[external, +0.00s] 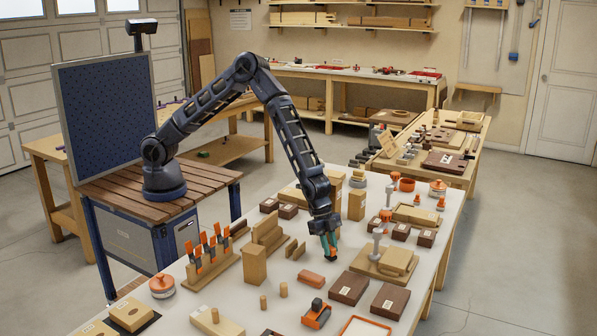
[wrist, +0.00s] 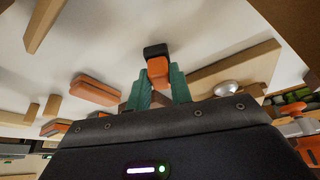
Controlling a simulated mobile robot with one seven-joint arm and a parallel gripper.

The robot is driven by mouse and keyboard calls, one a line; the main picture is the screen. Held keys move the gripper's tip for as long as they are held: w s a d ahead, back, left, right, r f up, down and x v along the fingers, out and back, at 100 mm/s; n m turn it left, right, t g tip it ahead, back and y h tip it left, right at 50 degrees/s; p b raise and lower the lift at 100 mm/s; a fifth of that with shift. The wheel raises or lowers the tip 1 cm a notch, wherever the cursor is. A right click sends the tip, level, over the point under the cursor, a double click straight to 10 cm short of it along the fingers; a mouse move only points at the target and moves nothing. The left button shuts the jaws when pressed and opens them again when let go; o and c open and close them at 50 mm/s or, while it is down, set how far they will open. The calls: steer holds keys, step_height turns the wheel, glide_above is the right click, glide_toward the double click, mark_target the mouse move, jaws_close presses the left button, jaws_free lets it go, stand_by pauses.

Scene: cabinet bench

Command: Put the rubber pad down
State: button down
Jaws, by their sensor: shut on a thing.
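My gripper (external: 330,246) hangs from the bent arm over the white bench (external: 345,263), with its green fingers pointing down. In the wrist view the fingers (wrist: 158,88) are shut on a small orange block, which I take to be the rubber pad (wrist: 158,72). A dark piece (wrist: 155,50) shows at its far end; I cannot tell whether it belongs to the pad.
A reddish-orange block (external: 310,279) lies front-left of the gripper and shows in the wrist view (wrist: 93,90). Dark boxes (external: 349,288) and an orange tool (external: 316,318) lie in front. Small bare patches remain between them.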

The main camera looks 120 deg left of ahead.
steer(key=shift+f, duration=0.3)
steer(key=shift+f, duration=0.15)
steer(key=c, duration=1.3)
jaws_free()
steer(key=shift+o, duration=0.2)
